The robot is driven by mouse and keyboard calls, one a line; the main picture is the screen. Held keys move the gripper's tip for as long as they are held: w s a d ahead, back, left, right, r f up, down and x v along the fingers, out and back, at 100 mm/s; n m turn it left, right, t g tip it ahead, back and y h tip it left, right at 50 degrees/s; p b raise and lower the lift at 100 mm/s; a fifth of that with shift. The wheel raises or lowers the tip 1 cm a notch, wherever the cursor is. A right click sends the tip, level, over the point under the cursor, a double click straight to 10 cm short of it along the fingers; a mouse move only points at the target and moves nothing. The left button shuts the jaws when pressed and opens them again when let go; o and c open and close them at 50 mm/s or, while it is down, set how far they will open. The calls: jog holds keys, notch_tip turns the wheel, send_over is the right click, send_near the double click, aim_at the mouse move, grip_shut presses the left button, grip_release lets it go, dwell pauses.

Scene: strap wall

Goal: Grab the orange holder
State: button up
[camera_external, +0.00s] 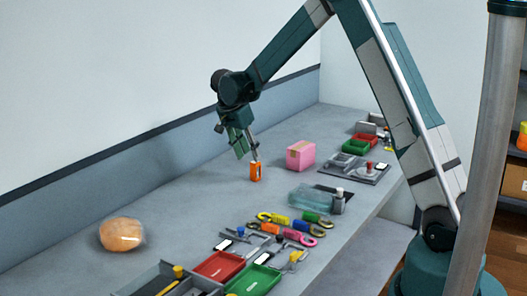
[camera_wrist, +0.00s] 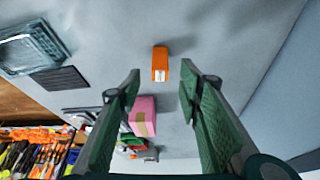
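The orange holder (camera_external: 256,172) is a small upright orange block on the grey counter, directly below and slightly right of my gripper in the external view. My gripper (camera_external: 249,157) points down with its green fingers apart and nothing between them. In the wrist view, the orange holder (camera_wrist: 160,64) shows a whitish end and lies just beyond the fingertips, centred between them. The fingers (camera_wrist: 160,78) do not appear to close on it. In the external view, one fingertip is very near its top; I cannot tell if they touch.
A pink box (camera_external: 301,155) stands to the right of the holder. A clear tray (camera_external: 311,199) lies nearer the front edge. Coloured tools (camera_external: 290,225), a red bin (camera_external: 219,265) and a green bin (camera_external: 254,281) are in the foreground. A round tan object (camera_external: 121,234) sits left. The counter around the holder is clear.

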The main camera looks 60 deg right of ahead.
aim_at(254, 163)
jog(key=shift+x, duration=1.3)
jog(key=shift+x, duration=2.6)
jog(key=shift+d+r, duration=0.1)
jog(key=shift+d, duration=0.05)
jog(key=c, duration=1)
